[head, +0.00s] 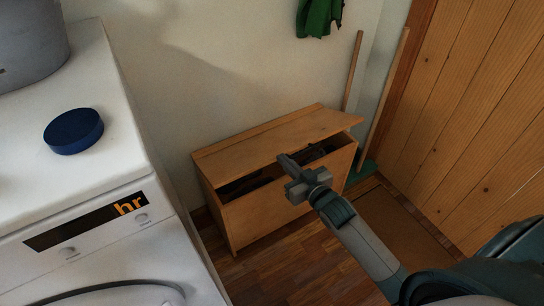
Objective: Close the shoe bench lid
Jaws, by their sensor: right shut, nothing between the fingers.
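The wooden shoe bench (240,222) stands against the wall in the middle of the head view. Its lid (265,143) is partly raised at the front, with a dark gap beneath it where dark contents show. My right gripper (284,160) is shut and empty, at the front edge of the lid near the middle. Its tip overlaps the lid edge in the picture; I cannot tell whether it touches. My right arm comes in from the lower right and hides part of the bench front. My left gripper is not in view.
A white washing machine (105,200) stands at the left, with a round blue lid (73,131) and a grey container (30,40) on top. A wooden door (480,110) is at the right. A green cloth (319,17) hangs above.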

